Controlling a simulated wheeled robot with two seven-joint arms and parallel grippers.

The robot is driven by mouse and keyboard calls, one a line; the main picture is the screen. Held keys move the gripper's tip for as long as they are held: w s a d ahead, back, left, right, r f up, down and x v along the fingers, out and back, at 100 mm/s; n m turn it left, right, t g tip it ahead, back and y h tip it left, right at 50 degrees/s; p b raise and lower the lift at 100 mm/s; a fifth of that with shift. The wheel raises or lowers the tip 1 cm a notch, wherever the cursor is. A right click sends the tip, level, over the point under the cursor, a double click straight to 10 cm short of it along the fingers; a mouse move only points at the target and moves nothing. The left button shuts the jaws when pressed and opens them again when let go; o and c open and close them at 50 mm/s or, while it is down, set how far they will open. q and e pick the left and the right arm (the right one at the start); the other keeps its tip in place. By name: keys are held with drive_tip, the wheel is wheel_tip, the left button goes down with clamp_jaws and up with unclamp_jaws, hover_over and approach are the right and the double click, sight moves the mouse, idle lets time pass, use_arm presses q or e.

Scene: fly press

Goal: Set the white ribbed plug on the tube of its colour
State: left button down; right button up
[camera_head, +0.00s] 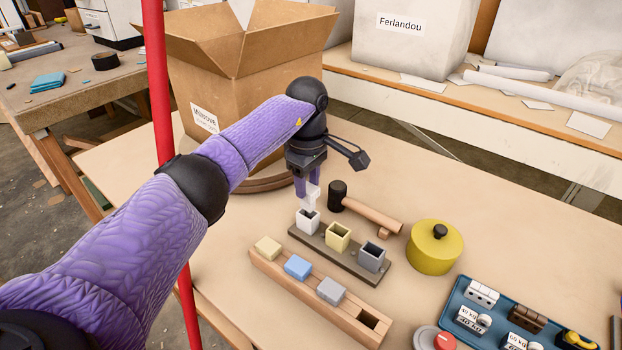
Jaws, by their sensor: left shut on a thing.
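My left gripper (307,188) points down over the table, shut on the white ribbed plug (310,199). The plug is right above or at the mouth of the white tube (307,222); I cannot tell whether it touches or has entered it. The white tube stands at the left end of a dark base (330,256), with a yellow tube (337,237) in the middle and a grey tube (371,257) at the right. My right gripper is not in view.
A wooden rack (285,281) in front holds cream, blue and grey plugs. A mallet (365,210) lies behind the tubes, a yellow round pot (434,248) to the right. A blue tray (476,318) of weights is front right; a cardboard box (235,95) stands behind. A red pole (160,110) rises at left.

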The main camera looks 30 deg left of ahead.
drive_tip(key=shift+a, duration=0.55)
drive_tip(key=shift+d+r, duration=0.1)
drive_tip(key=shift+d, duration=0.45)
use_arm(q)
drive_tip(key=shift+f, duration=0.15)
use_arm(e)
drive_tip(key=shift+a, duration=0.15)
use_arm(q)
drive_tip(key=shift+f, duration=0.15)
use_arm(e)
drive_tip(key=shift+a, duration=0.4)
use_arm(q)
drive_tip(key=shift+f, duration=0.3)
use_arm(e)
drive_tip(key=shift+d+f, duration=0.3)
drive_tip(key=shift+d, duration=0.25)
